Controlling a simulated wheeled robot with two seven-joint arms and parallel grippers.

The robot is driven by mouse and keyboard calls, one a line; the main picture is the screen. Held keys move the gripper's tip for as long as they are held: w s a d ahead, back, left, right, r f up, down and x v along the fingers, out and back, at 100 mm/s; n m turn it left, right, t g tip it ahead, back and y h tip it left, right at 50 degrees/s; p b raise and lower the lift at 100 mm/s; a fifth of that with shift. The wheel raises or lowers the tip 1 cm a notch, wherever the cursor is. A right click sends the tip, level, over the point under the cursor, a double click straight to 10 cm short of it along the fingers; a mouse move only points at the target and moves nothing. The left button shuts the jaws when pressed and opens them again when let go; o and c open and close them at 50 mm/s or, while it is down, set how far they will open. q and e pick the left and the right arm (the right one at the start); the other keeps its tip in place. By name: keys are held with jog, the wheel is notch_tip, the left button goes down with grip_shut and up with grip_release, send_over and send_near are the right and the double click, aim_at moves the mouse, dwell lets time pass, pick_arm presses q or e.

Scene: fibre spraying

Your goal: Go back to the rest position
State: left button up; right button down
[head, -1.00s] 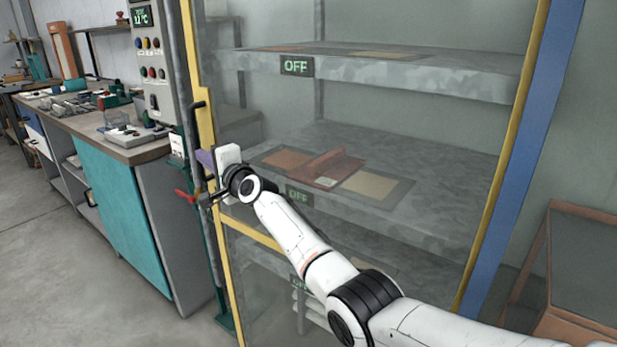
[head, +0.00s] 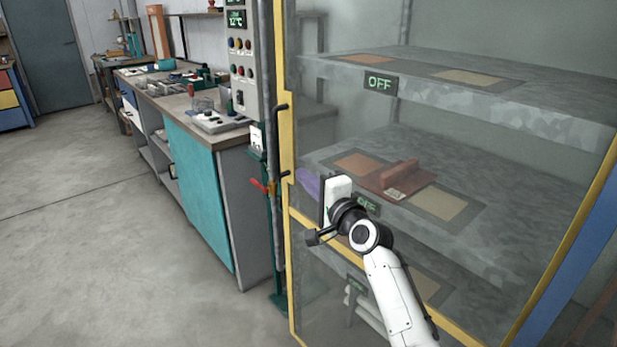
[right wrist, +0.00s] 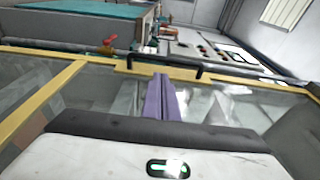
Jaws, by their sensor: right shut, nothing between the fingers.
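My right gripper (head: 308,184) is in front of the glass cabinet door, just right of its yellow left frame (head: 288,140) and a little below the black handle (head: 281,108). Its purple fingers are together and empty, pointing toward the frame; they also show in the right wrist view (right wrist: 161,97). The gripper's white body hides part of the glass and shelf behind it. The fingers are apart from the handle in the head view. My left gripper is not in view.
Behind the glass, a red-brown piece (head: 397,180) lies on the middle shelf. A red-handled valve (head: 262,186) on a pipe stands left of the door. A workbench (head: 205,140) with several tools runs along the left. The floor (head: 130,250) at left is clear.

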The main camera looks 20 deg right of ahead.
jog(key=s+f+n+g+h, duration=0.15)
jog(key=s+f+n, duration=0.25)
jog(key=s+f, duration=0.6)
jog(key=s+f+n+g+y, duration=0.1)
jog(key=s+f+n+g, duration=0.25)
jog(key=s+f, duration=0.7)
jog(key=s+a+f+n+g, duration=0.1)
jog(key=s+f+n, duration=0.4)
jog(key=s, duration=0.7)
jog(key=s+a+f+n+g, duration=0.1)
jog(key=s+f+n+g, duration=0.2)
jog(key=s+f, duration=0.7)
jog(key=shift+s+a+n+h, duration=0.35)
jog(key=shift+s+n+h, duration=0.1)
jog(key=shift+s+n, duration=0.6)
